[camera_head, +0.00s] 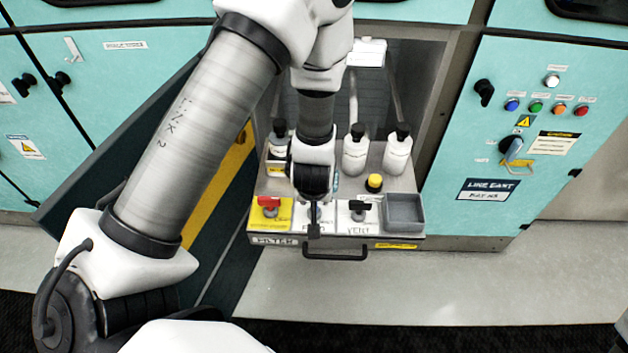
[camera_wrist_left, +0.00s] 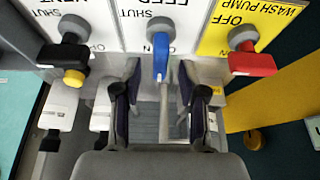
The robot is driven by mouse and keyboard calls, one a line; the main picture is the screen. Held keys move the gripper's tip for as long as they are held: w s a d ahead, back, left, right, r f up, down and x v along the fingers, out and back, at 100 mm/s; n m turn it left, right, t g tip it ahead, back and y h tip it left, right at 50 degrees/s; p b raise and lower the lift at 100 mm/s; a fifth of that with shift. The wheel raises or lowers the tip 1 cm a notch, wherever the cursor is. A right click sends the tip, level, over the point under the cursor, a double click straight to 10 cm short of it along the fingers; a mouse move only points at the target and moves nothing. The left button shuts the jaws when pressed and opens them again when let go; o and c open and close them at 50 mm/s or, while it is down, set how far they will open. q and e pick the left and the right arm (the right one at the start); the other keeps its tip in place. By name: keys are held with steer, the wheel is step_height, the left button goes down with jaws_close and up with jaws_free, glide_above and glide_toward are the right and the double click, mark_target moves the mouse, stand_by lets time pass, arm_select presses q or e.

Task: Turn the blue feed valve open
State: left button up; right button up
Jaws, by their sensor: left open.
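The blue feed valve handle (camera_wrist_left: 160,55) stands on the white FEED plate (camera_wrist_left: 135,15) in the left wrist view, near the word SHUT. It points straight down the picture, toward my gripper. My left gripper (camera_wrist_left: 158,78) is open, with one finger on each side of the handle's free end and a gap on both sides. I cannot tell whether the fingertips are level with the handle in depth. In the head view my left gripper (camera_head: 314,225) hangs over the FEED plate and hides most of the blue handle. My right gripper is not in view.
The black vent handle (camera_head: 360,208) and red wash pump handle (camera_head: 269,204) flank the feed valve closely. A grey tray (camera_head: 418,207) sits at right; a black drawer handle (camera_head: 335,256) is in front.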

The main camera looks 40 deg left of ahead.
arm_select(q)
steer(key=v, duration=1)
steer(key=shift+r, duration=0.2)
steer(key=shift+s, duration=0.1)
steer(key=s+f+m+g+h, duration=0.1)
steer(key=s+f+m+g, duration=0.1)
steer(key=s+f, duration=0.6)
steer(key=s+d+f+m+g+h, duration=0.1)
steer(key=s+f+m, duration=0.3)
steer(key=s+f, duration=0.4)
step_height(320, 180, down, 6)
steer(key=shift+s+d+f+g, duration=0.1)
steer(key=shift+s+d+g, duration=0.15)
steer(key=shift+s+g, duration=0.15)
